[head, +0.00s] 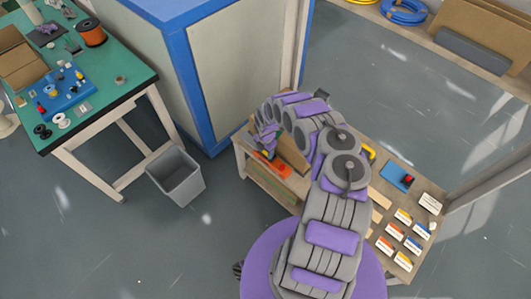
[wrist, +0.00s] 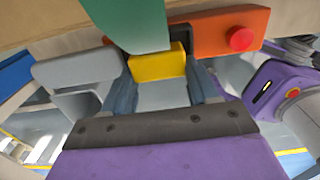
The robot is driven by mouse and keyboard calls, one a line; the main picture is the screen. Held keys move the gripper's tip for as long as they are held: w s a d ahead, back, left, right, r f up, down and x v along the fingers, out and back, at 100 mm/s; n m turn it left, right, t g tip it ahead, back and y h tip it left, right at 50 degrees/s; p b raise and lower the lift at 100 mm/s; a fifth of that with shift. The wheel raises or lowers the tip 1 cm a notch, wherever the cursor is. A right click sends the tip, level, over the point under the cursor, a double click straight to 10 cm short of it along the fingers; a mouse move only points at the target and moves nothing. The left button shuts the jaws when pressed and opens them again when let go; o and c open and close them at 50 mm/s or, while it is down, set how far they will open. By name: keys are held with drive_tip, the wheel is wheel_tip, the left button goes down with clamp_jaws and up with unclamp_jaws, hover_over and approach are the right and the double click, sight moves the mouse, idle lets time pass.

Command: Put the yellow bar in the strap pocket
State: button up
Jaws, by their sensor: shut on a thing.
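In the wrist view the yellow bar (wrist: 157,66) sits between the two dark blue-grey fingers of my gripper (wrist: 160,76), which is shut on it. A green piece (wrist: 130,22) hangs just above the bar and overlaps its upper edge; I cannot tell whether they touch. I cannot make out a strap pocket for certain. In the head view my gripper (head: 266,150) is low over the left end of the wooden bench (head: 243,160), and the bar cannot be told apart there.
An orange block with a red button (wrist: 240,39) is close right of the bar, and a grey block (wrist: 78,68) close left. The bench's right side holds a blue box (head: 397,177) and several labelled cards. A grey bin (head: 175,178) stands on the floor.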

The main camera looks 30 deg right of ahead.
drive_tip(key=shift+s+d+f, duration=0.25)
drive_tip(key=shift+f, duration=0.15)
drive_tip(key=shift+w+d+f, duration=0.1)
drive_tip(key=shift+f, duration=0.15)
